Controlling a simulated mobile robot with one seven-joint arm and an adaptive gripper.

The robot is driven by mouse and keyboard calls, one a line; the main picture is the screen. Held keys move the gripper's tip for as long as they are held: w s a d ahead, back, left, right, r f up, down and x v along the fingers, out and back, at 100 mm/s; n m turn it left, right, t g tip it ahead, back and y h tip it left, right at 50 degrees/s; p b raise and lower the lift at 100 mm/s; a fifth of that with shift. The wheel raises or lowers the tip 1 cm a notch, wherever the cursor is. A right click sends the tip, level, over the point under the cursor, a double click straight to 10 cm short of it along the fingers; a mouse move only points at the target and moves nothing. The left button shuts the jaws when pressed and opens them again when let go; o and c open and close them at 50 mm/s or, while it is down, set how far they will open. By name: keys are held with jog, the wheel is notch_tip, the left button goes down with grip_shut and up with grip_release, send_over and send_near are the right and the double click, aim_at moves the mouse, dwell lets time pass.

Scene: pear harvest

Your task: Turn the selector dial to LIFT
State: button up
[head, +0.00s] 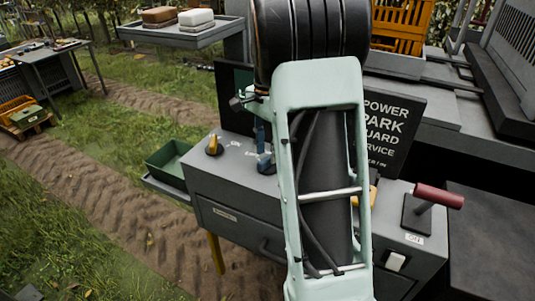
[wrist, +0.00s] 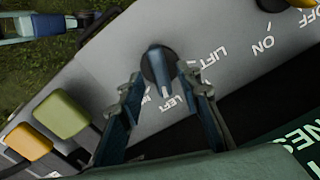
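The selector dial (wrist: 158,66) is a dark round knob with a blue-grey grip bar, on the grey panel in the wrist view. The words LIFT (wrist: 212,54) and LEFT (wrist: 171,103) are printed beside it. The lower end of the bar lies toward LEFT; which end is the pointer I cannot tell. My gripper (wrist: 161,80) is open, with one blue finger on each side of the bar. The right finger is very close to it; contact is not clear. In the head view my arm hides much of the panel, and blue fingers (head: 264,155) show beside it.
A yellow knob (head: 213,145) stands left on the console (head: 235,195). A red-handled lever (head: 438,196) and a white switch (head: 396,262) are at the right. A dark sign (head: 392,130) stands behind. Yellow (wrist: 28,141) and green (wrist: 61,115) blocks sit near my left finger.

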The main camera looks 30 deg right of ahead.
jog(key=shift+f, duration=0.95)
jog(key=shift+c, duration=0.3)
grip_shut()
